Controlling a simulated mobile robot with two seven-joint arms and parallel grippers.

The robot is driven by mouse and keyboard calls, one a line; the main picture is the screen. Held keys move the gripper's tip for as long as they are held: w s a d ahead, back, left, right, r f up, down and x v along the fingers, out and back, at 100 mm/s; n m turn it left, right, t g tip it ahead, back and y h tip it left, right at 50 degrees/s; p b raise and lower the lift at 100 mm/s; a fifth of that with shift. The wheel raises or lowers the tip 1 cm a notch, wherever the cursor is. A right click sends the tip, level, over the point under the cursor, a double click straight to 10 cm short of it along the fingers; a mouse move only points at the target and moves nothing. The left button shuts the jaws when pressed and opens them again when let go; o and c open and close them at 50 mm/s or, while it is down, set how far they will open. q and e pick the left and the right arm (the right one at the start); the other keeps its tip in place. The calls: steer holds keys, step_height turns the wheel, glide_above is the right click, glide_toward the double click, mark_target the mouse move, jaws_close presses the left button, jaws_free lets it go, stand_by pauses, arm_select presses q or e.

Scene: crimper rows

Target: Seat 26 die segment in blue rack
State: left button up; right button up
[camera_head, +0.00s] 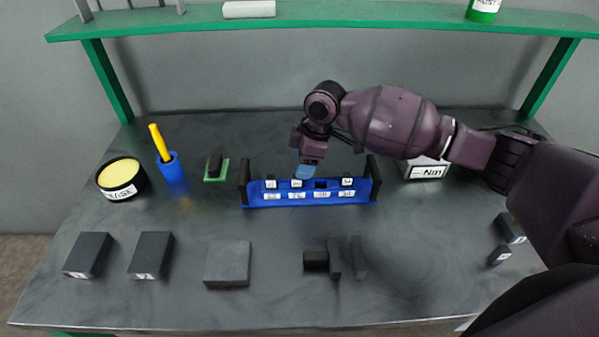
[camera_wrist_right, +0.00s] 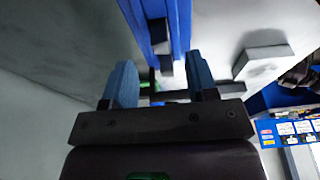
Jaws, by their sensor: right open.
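The blue rack (camera_head: 312,202) stands mid-table between black end plates, with a row of white labels along its front. Dark segments with small white labels sit in it; one position right of centre looks dark and unlabelled. The numbers are too small to read surely, so I cannot tell which segment is 26. My right gripper (camera_head: 306,171) is just above the rack, left of its centre, and hides part of the back. In the right wrist view its blue fingers (camera_wrist_right: 162,86) are apart, and the rack (camera_wrist_right: 181,30) runs beyond them. My left gripper is not in view.
A green pad (camera_head: 223,175) with a dark block, a blue cup (camera_head: 172,170) and a grease tin (camera_head: 123,179) are left of the rack. Several dark blocks lie in front, including a grey plate (camera_head: 228,264). An Nm box (camera_head: 427,170) stands right. A green shelf (camera_head: 330,14) spans the back.

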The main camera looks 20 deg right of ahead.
steer(key=shift+v, duration=2.5)
